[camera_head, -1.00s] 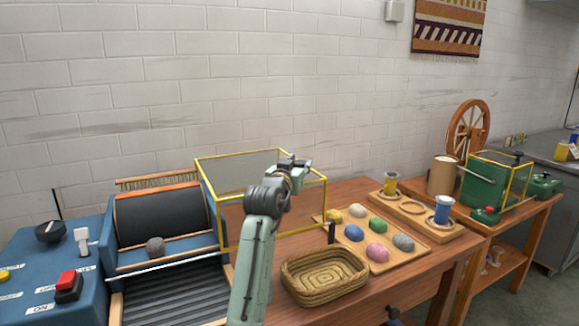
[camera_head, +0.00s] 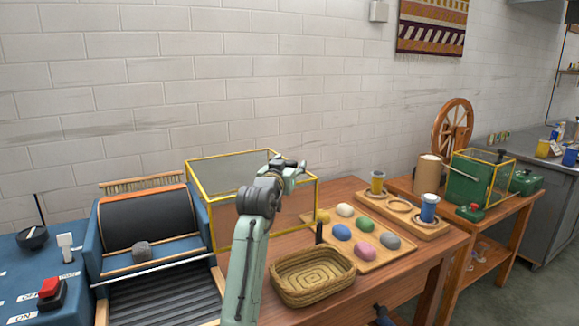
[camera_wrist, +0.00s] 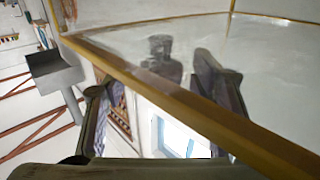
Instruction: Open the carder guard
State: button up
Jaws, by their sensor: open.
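The carder guard (camera_head: 232,158) is a clear box with a yellow frame. It stands to the right of the carder's black drum (camera_head: 150,221), over the table, and the drum is uncovered. My gripper (camera_head: 298,168) is open at the guard's upper right part in the head view. In the wrist view, a yellow frame bar (camera_wrist: 185,98) runs diagonally between the dark fingers of my gripper (camera_wrist: 155,98), with a clear panel beyond it. I cannot tell whether the fingers touch the bar.
A woven basket (camera_head: 313,276) sits in front of the guard. A wooden tray (camera_head: 374,262) with several coloured wool balls lies right of it. The blue carder body holds a red switch (camera_head: 50,288). A green machine (camera_head: 467,178) stands on the further table.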

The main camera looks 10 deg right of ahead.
jog(key=v, duration=1.2)
